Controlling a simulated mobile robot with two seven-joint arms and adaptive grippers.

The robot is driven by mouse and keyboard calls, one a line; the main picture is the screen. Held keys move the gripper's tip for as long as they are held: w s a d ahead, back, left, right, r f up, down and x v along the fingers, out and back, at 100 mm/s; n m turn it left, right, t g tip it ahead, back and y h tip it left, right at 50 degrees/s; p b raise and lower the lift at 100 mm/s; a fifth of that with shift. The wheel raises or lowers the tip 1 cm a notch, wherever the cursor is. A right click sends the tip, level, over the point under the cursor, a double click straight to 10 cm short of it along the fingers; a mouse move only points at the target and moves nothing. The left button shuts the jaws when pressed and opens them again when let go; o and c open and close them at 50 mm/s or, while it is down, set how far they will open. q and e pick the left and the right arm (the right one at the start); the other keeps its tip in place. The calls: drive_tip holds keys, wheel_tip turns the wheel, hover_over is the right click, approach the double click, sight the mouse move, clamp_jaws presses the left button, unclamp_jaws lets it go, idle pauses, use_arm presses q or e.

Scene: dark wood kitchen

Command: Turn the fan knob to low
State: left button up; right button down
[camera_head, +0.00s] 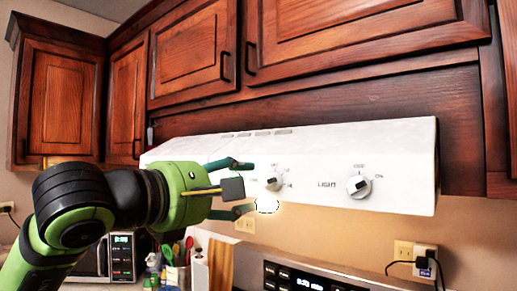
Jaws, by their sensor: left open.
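The fan knob (273,182) is a small white dial with a dark marker on the front of the white range hood (410,160). Small lettering surrounds it and is too small to read with certainty. My left gripper (244,188), green with dark fingers, comes in from the left and is open and empty. Its fingertips are just left of the knob, one above and one below knob height. I see no clear contact with the knob. My gripper and arm hide part of the hood's left front. My right gripper is not in view.
A second knob, marked LIGHT (358,185), sits to the right on the hood. Dark wood cabinets (190,50) hang above. Below are a microwave (122,258), utensils (188,250), a stove panel (310,277) and an outlet with a plug (422,262). The space before the hood's right side is clear.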

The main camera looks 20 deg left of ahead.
sight(266, 183)
use_arm(q)
drive_tip(key=p+x, duration=0.5)
drive_tip(key=x, duration=0.2)
drive_tip(key=shift+r, duration=0.15)
drive_tip(key=shift+w+d, duration=0.1)
drive_tip(key=shift+w, duration=0.1)
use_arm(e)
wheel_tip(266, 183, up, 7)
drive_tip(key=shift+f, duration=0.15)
use_arm(q)
drive_tip(key=shift+s, duration=0.1)
clamp_jaws()
